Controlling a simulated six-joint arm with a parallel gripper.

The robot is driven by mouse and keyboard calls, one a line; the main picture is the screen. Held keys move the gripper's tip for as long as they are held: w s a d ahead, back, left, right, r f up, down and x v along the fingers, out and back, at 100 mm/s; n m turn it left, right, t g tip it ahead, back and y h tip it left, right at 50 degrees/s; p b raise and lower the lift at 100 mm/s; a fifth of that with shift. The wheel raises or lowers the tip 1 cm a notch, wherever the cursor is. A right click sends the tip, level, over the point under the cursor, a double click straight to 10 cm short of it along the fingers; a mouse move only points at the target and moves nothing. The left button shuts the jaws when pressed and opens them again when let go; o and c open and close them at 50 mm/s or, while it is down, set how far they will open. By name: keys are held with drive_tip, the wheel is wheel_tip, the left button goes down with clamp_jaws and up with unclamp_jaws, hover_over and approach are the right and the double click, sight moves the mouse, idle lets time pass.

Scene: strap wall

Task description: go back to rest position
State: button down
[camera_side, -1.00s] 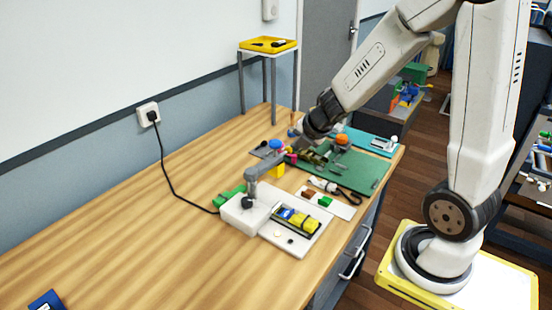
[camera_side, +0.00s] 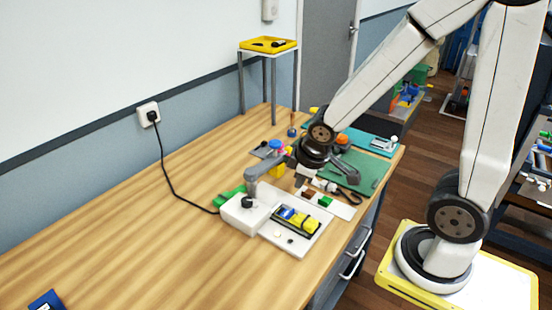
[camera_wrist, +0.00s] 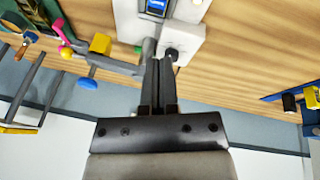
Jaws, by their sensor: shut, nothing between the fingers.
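My gripper (camera_wrist: 160,64) shows in the wrist view with its two dark fingers together and nothing between them. Its tips appear beside the white box (camera_wrist: 188,38) with the black plug, but I cannot tell the height gap. The fingertips are not clear there.
A green mat (camera_side: 372,168) lies behind. A black cable (camera_side: 172,185) runs from the box to the wall socket (camera_side: 148,114). The bench's left part (camera_side: 130,240) is mostly clear.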

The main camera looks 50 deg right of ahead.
drive_tip(key=a+m, duration=0.1)
drive_tip(key=s+a+m, duration=0.1)
drive_tip(key=s+a+m+g+y, duration=0.1)
drive_tip(key=shift+s+a+f+m, duration=0.25)
drive_tip(key=shift+a+f+m, duration=0.05)
drive_tip(key=shift+f+m, duration=0.1)
